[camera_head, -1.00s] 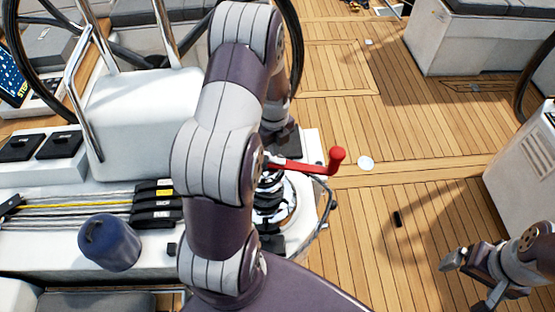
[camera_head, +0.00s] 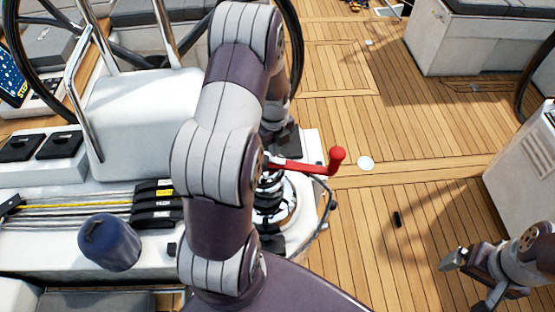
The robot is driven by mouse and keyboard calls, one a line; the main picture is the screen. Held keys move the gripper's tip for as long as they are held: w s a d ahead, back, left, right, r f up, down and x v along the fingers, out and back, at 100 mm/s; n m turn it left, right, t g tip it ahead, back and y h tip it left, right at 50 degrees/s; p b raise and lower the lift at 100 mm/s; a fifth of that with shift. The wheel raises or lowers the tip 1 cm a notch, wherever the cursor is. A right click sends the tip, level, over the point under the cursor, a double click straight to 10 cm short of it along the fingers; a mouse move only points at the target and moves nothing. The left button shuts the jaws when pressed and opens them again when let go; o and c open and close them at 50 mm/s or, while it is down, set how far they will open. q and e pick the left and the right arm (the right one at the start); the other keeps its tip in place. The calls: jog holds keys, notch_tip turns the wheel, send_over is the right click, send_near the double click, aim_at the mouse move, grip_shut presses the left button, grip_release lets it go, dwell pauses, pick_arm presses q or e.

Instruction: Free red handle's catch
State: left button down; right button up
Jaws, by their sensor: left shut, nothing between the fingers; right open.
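The red handle (camera_head: 315,166) is a winch crank with an upright red knob at its right end. It reaches out to the right from the top of the winch (camera_head: 272,205), at the right end of the white console. My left arm hangs in front and hides the handle's inner end and part of the winch, so the catch is not visible. My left gripper (camera_head: 282,142) is behind that arm, just above the handle's inner end. It is shut and empty; whether it touches the handle is hidden. My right gripper (camera_head: 468,278) is open and empty over the deck at the lower right.
Black rope clutches (camera_head: 157,203) with several lines and a blue capped winch (camera_head: 110,242) lie left of my arm. A steering wheel (camera_head: 297,60) stands behind. The teak deck (camera_head: 400,180) between is mostly clear.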

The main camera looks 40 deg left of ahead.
aim_at(275, 159)
pick_arm(q)
jog(key=shift+f+b, duration=0.95)
jog(key=shift+f, duration=0.45)
dwell(0.7)
notch_tip(275, 159, up, 7)
jog(key=p, duration=0.6)
dwell(0.4)
